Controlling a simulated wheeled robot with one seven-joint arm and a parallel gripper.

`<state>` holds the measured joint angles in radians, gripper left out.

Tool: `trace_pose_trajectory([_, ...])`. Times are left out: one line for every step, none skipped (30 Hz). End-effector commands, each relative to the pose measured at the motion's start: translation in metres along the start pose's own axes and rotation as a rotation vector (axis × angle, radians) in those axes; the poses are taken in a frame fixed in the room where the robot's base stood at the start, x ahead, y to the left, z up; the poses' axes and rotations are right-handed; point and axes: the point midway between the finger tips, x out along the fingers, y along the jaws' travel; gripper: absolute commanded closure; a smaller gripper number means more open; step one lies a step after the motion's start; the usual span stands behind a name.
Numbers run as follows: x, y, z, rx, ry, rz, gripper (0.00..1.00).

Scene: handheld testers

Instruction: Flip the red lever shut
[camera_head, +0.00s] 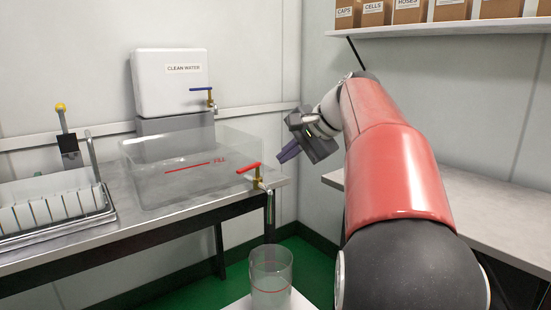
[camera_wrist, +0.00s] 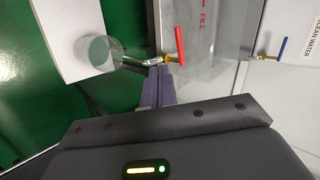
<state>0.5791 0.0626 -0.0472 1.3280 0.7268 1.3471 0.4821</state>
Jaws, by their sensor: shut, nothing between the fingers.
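The red lever (camera_head: 248,168) sits on a brass tap (camera_head: 257,181) at the front right corner of the clear tank (camera_head: 165,190). It points along the tank wall, roughly level. My gripper (camera_head: 283,154) is shut and empty, to the right of the lever and a little higher, apart from it in the head view. In the wrist view the red lever (camera_wrist: 180,45) lies just beyond my purple fingertips (camera_wrist: 158,76), with the tap body close to them. A clear cup (camera_head: 270,275) with a red line stands below the tap; its water level is unclear.
A white container (camera_head: 169,82) labelled clean water, with a blue-handled tap (camera_head: 202,91), stands behind the tank. A rack (camera_head: 52,215) is at the left. A shelf with boxes (camera_head: 410,12) is upper right. The right bench (camera_head: 495,210) looks clear.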

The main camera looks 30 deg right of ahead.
Motion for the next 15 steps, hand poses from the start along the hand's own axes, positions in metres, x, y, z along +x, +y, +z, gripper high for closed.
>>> trace_pose_trajectory([0.012,0.002,0.001,0.000,-0.004,0.002,1.00])
trace_pose_trajectory([0.018,0.002,0.001,0.000,-0.004,0.003,1.00])
trace_pose_trajectory([0.026,0.002,0.001,-0.001,-0.004,0.002,1.00])
trace_pose_trajectory([0.033,0.002,0.001,-0.002,-0.004,0.002,1.00])
trace_pose_trajectory([0.040,0.002,0.001,-0.002,-0.004,0.002,1.00])
trace_pose_trajectory([0.049,0.002,0.001,-0.002,-0.005,0.002,1.00])
trace_pose_trajectory([0.056,0.002,0.001,-0.001,-0.005,0.003,1.00])
trace_pose_trajectory([0.062,0.002,0.001,-0.001,-0.004,0.003,1.00])
trace_pose_trajectory([0.070,0.002,0.001,-0.002,-0.004,0.002,1.00])
trace_pose_trajectory([0.076,0.001,0.001,-0.002,-0.003,0.002,1.00])
trace_pose_trajectory([0.082,0.001,0.001,-0.002,-0.003,0.002,1.00])
trace_pose_trajectory([0.087,-0.003,0.001,-0.004,-0.003,0.002,1.00])
trace_pose_trajectory([0.089,-0.008,0.001,-0.004,-0.002,0.002,1.00])
trace_pose_trajectory([0.093,-0.011,0.001,-0.005,-0.002,0.001,1.00])
trace_pose_trajectory([0.097,-0.015,0.001,-0.004,-0.002,0.001,1.00])
